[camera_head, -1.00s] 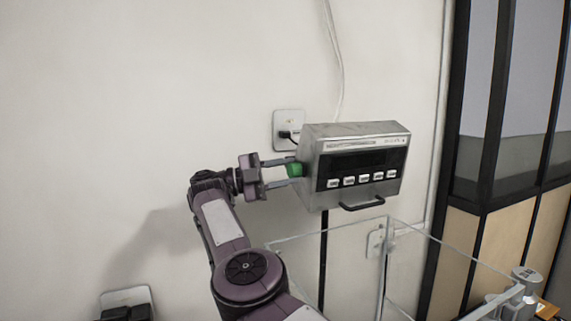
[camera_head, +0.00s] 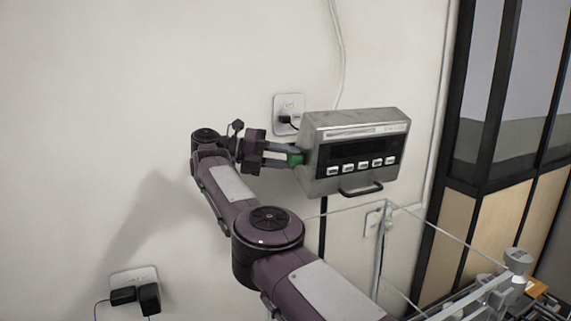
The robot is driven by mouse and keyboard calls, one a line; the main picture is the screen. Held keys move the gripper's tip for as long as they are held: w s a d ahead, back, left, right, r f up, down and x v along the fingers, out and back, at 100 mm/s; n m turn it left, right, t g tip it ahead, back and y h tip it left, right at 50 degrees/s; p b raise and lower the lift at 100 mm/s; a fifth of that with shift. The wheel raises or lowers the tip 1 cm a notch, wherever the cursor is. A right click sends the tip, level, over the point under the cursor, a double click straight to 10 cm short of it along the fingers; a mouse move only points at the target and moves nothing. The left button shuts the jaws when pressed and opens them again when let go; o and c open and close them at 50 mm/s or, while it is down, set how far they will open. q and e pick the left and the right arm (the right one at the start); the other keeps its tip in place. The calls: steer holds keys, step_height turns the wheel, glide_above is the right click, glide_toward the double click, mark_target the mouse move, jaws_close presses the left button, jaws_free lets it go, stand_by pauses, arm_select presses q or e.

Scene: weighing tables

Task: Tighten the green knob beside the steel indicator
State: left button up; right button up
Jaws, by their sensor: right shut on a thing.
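The steel indicator (camera_head: 352,152) is a grey box on the wall with a dark display, a row of several white buttons and a black handle below. The green knob (camera_head: 295,159) sits at its left side. My right gripper (camera_head: 289,156) reaches it from the left, shut on the knob, with its fingers covering part of it. The display looks dark and blank. My left gripper is not in view.
A wall socket with a plug (camera_head: 289,112) is just above and left of the indicator. Clear glass panels (camera_head: 350,212) stand below it. Another socket with black plugs (camera_head: 136,293) is at the lower left. A dark-framed partition (camera_head: 480,150) is on the right.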

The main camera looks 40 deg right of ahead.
steer(key=m+b, duration=0.1)
steer(key=m+t+b, duration=0.1)
steer(key=b, duration=0.1)
steer(key=shift+s+a+f+m+t, duration=0.1)
steer(key=shift+f+m+t, duration=0.1)
steer(key=shift+m+t, duration=0.15)
steer(key=shift+r+m+t+b, duration=0.1)
steer(key=shift+m+t+b, duration=0.15)
steer(key=shift+m+b, duration=0.3)
steer(key=o, duration=1)
steer(key=shift+r, duration=0.15)
steer(key=shift+c, duration=0.2)
